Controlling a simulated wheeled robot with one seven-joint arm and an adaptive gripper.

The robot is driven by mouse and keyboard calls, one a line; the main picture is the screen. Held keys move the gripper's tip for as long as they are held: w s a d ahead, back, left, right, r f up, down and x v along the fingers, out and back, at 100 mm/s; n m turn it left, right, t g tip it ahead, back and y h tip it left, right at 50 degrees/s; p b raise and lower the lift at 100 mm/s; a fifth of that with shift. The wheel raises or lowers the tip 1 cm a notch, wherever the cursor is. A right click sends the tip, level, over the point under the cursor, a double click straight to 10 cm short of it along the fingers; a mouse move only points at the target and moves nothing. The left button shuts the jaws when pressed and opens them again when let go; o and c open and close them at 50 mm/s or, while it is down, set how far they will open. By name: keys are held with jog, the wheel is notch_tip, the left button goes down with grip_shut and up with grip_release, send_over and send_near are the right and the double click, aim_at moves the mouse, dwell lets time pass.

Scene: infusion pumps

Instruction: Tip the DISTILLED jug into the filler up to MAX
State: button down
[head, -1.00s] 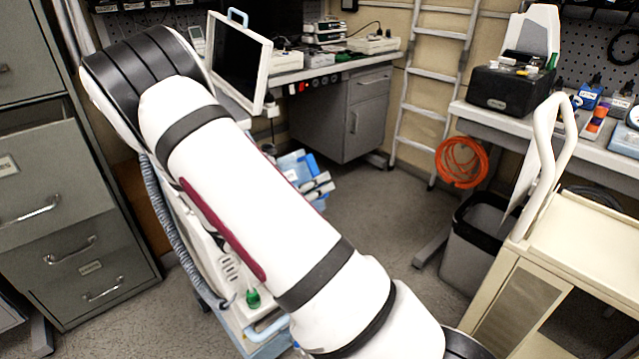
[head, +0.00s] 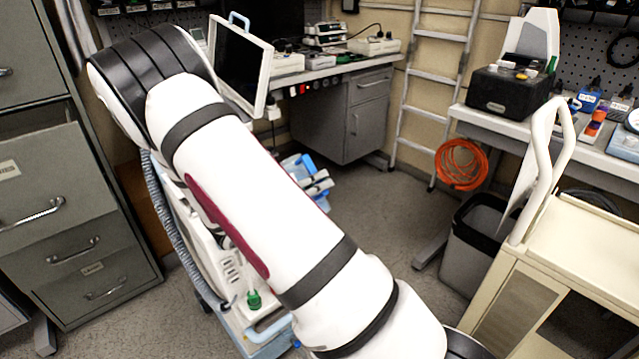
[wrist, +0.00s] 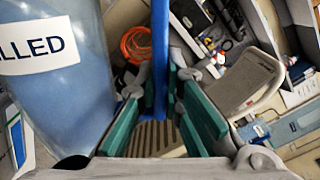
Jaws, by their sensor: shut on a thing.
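The DISTILLED jug (wrist: 62,95) fills the left of the wrist view. It is translucent blue with a white label, on which only "LLED" shows. Its blue handle (wrist: 160,45) runs down between the teal finger pads of my gripper (wrist: 163,105), which is shut on it. I cannot tell the jug's tilt or water level. In the head view my white arm hides the gripper and jug. A white machine with a green cap (head: 253,299) stands partly behind my arm. I cannot tell whether it holds the filler, and no MAX mark is readable.
A cream cart (head: 590,245) stands at right, with a grey bin (head: 472,245) beside it. An orange hose coil (head: 461,164) hangs near the ladder (head: 430,90). Grey filing cabinets (head: 75,200) stand at left. The middle floor (head: 375,215) is open.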

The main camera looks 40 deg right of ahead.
aim_at(315, 172)
jog(key=shift+w+r+n+p, duration=0.25)
jog(key=shift+r+n+p, duration=0.3)
jog(key=shift+r+p, duration=0.2)
jog(key=shift+w+r+n+p, duration=0.25)
jog(key=shift+r+n+p, duration=0.35)
jog(key=shift+p, duration=0.3)
jog(key=shift+w+r+n+p, duration=0.25)
jog(key=shift+r+n+p, duration=0.2)
jog(key=shift+r+p, duration=0.35)
dwell(1.0)
jog(key=shift+f, duration=0.1)
